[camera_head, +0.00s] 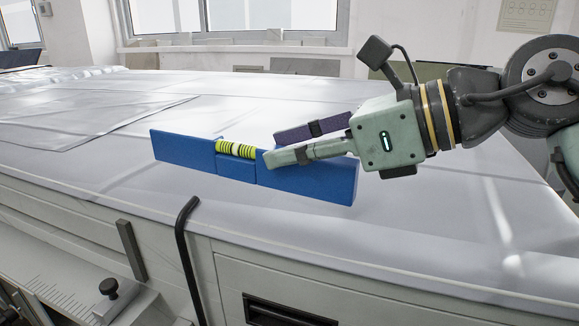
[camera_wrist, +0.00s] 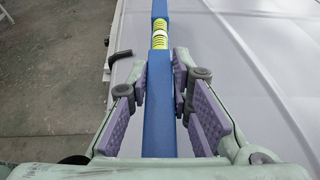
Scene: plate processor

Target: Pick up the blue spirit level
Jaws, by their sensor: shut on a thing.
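The blue spirit level (camera_head: 185,149) is a long blue bar with a yellow-green vial in its middle. In the head view it is at the centre, over the front part of the white-covered surface. My gripper (camera_head: 272,147) comes from the right and is shut on the level's right part, with one finger on its near side and one behind it. In the wrist view the level (camera_wrist: 160,115) runs upright through the picture between the purple finger pads of my gripper (camera_wrist: 162,85). I cannot tell for sure whether the level touches the surface.
The white-covered surface (camera_head: 90,95) is wide and mostly clear. A black bent bar (camera_head: 183,250) and a black knob (camera_head: 109,287) are at the front side. A drawer with a dark handle (camera_head: 285,310) is below the edge. Windows (camera_head: 235,15) are at the back.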

